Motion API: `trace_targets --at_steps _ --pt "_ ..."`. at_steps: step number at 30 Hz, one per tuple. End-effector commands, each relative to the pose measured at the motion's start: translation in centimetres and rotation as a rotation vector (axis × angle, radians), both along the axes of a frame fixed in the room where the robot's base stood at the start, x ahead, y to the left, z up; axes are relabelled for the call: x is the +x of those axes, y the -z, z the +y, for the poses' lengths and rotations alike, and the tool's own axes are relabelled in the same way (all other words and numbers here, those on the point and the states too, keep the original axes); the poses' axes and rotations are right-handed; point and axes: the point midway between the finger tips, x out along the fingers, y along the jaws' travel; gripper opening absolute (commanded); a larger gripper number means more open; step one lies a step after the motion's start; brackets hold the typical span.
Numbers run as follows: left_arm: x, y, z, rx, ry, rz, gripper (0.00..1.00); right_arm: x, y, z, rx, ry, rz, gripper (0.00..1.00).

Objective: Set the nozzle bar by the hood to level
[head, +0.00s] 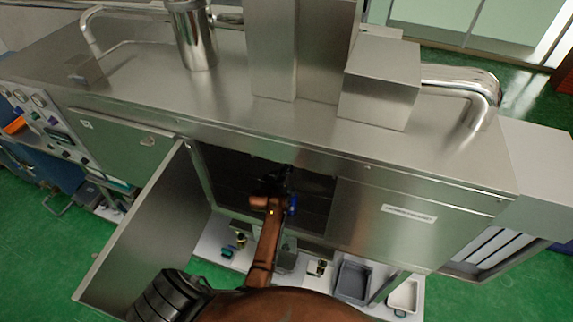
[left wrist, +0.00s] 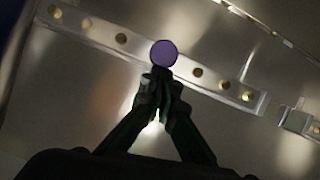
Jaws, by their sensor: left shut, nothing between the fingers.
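The nozzle bar (left wrist: 100,33) shows in the left wrist view as a pale metal strip with several round brass-coloured nozzles. It slopes down from upper left to lower right in that tilted picture. A round purple knob (left wrist: 164,53) sits at its middle. My left gripper (left wrist: 160,78) is shut and empty, with its tips right at the lower edge of the knob; I cannot tell whether they touch it. In the head view my left gripper (head: 284,178) reaches into the dark opening of the steel hood (head: 230,105), and the bar is hidden there. My right gripper is not in view.
The hood's door (head: 145,240) stands open left of my arm. Below the opening, a pale shelf holds a grey tray (head: 352,280), a white tray (head: 405,296) and small items. A control panel with gauges (head: 38,115) is at far left. A smaller bracket (left wrist: 302,122) lies right of the bar.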

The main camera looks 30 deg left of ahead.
Motion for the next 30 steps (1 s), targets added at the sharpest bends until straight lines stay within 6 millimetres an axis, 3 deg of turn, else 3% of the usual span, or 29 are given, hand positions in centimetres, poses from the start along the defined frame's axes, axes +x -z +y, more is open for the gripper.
trace_targets --at_steps 1,5,17,19,24,30 --pt "-0.3 0.8 -0.1 -0.006 0.000 0.015 0.00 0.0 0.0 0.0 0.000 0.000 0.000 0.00" --pt "-0.3 0.5 -0.1 -0.006 0.001 0.016 0.00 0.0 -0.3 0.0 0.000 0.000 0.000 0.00" --pt "-0.4 -4.7 0.0 0.001 0.007 0.001 0.00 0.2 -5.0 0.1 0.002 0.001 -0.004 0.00" --pt "-2.4 -4.0 -0.4 0.001 0.005 0.003 0.00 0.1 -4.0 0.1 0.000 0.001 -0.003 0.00" --pt "-5.9 -4.4 -1.1 0.001 0.005 0.002 0.00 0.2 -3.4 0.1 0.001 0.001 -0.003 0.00" --pt "-8.9 -4.9 -1.7 0.001 0.006 0.000 0.00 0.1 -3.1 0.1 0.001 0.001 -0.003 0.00"
